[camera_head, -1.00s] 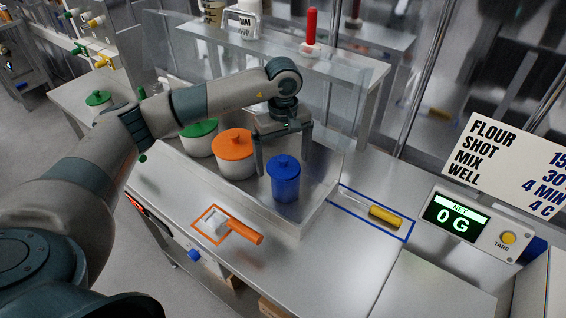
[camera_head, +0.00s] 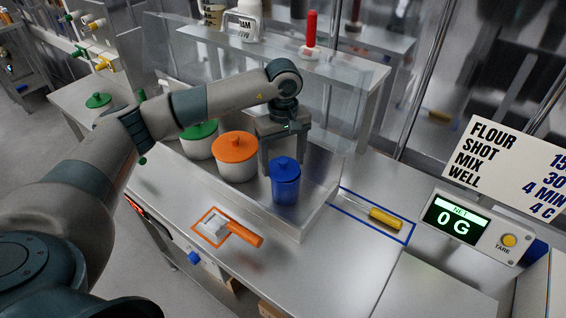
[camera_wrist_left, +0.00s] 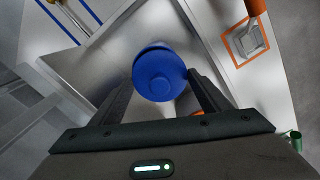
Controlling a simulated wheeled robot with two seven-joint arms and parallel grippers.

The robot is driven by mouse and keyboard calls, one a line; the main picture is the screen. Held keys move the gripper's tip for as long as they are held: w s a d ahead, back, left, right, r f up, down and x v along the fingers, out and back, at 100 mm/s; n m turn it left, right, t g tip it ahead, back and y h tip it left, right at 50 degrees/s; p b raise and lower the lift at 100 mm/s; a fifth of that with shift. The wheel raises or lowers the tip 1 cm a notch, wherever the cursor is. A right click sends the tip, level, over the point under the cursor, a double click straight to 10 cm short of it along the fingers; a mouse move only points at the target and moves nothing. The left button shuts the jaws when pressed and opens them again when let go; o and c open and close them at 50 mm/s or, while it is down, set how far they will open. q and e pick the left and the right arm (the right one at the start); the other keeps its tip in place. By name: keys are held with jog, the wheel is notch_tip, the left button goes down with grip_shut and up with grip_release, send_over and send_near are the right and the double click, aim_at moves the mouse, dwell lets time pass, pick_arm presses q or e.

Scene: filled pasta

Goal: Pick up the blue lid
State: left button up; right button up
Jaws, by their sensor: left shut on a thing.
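The blue lid (camera_head: 285,165) sits on the blue jar (camera_head: 285,190), which stands upright in the near right corner of the raised steel tray. My left gripper (camera_head: 284,158) points down over it, shut on the lid with one finger at each side. In the left wrist view, the round lid with its knob (camera_wrist_left: 158,75) lies between the two finger ends (camera_wrist_left: 160,82). The lid hides most of the jar there. My right gripper is not in view.
An orange-lidded jar (camera_head: 236,146) and a green-lidded jar (camera_head: 200,130) stand close to the left. A clear panel and a shelf are behind. An orange-handled scraper (camera_head: 240,233) and a yellow-handled tool (camera_head: 385,217) lie on the steel counter (camera_head: 330,260).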

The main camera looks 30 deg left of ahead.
aim_at(285, 162)
pick_arm(q)
jog(key=shift+r+b, duration=0.45)
jog(key=r, duration=0.1)
jog(key=r+b, duration=0.2)
jog(key=shift+s+d, duration=0.35)
jog(key=shift+d, duration=0.05)
jog(key=s+d+r+b, duration=0.4)
jog(key=s+d+r, duration=0.3)
jog(key=shift+s+d, duration=0.3)
jog(key=shift+w, duration=0.1)
